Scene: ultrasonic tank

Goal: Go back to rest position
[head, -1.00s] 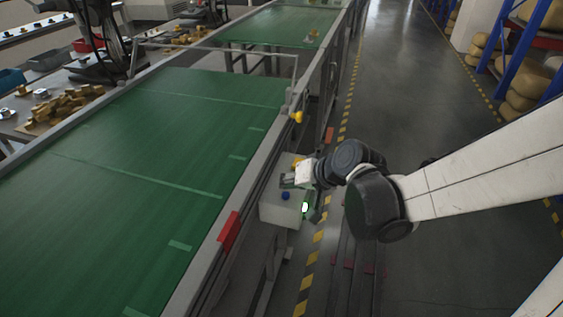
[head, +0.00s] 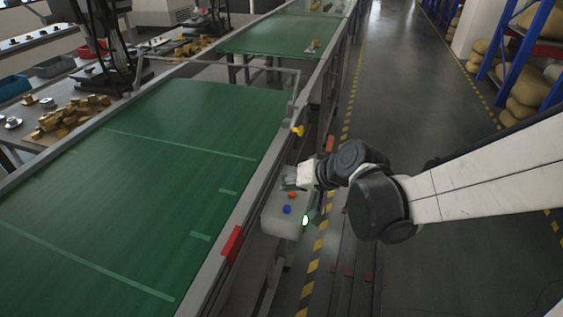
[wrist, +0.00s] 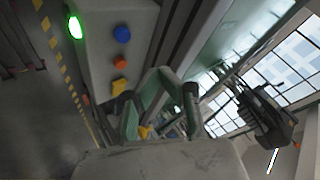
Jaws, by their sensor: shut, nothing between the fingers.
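My gripper (head: 290,184) is shut and empty above the far end of the control box (head: 283,222). In the wrist view its fingers (wrist: 160,108) show at the lower middle, with nothing held. The box carries a blue button (head: 287,209) and an orange button (head: 292,195). The wrist view also shows a yellow button (wrist: 119,87) close to the fingers, and a lit green lamp (wrist: 75,27) on the box's side. In the head view the gripper hides the box's far end. I see no clear contact between fingers and box.
A green conveyor belt (head: 150,190) runs along the left of the box, with a red block (head: 232,243) on its side rail. A yellow knob (head: 297,130) sits further along. The floor aisle (head: 410,100) is clear. Racks with sacks (head: 520,90) stand at far right.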

